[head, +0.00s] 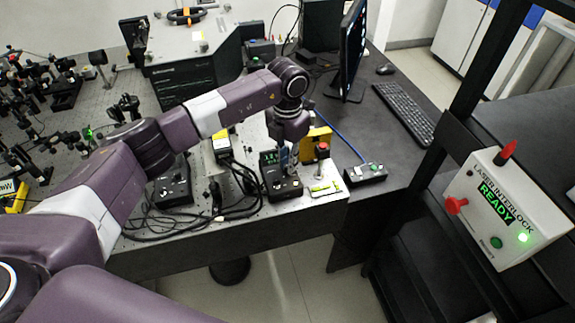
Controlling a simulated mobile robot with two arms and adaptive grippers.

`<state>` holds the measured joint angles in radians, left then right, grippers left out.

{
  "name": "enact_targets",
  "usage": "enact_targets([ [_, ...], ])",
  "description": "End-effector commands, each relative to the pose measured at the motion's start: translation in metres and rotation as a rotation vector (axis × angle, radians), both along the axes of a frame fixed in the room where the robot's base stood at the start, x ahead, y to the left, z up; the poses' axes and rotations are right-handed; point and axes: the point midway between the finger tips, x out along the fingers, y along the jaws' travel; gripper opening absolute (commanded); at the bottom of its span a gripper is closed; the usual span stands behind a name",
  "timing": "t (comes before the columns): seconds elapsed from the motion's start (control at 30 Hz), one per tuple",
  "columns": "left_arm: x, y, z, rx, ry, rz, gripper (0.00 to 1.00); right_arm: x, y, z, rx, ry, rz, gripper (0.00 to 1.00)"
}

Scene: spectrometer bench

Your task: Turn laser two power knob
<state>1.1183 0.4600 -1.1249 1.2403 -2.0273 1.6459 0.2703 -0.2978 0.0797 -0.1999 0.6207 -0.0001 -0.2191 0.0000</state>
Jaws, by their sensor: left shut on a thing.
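My left arm reaches across from the left, and its gripper (285,166) points down at a small black control box (281,188) with a green lit display near the bench's front edge. The gripper is shut, with its fingertips at the top of this box, where a knob would sit; the knob itself is hidden by the fingers. A second black control box (172,189) stands further left, partly behind my arm. The labels are too small to tell which box is laser two. My right gripper is not in view.
Black cables (200,217) lie to the left. A laser interlock box (499,209) reading READY is on the black rack at right.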

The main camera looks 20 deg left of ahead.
Motion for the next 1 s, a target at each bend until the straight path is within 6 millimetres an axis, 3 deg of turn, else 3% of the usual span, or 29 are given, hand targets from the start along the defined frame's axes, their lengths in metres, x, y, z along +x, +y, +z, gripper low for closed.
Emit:
enact_targets([
  [0.2,0.001,0.0,0.002,-0.001,-0.003,0.001,0.0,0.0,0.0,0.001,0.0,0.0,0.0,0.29],
  [0.23,0.001,0.0,0.002,-0.001,-0.003,0.001,0.15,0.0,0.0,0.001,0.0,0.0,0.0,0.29],
  [0.4,0.001,0.0,0.001,-0.001,-0.002,0.001,0.31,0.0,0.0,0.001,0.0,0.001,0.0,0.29],
  [0.73,0.001,0.0,0.006,-0.001,-0.002,0.001,0.31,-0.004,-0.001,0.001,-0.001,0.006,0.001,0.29],
  [1.0,0.002,0.0,0.055,-0.001,-0.007,0.001,0.31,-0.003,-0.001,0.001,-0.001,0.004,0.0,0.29],
])
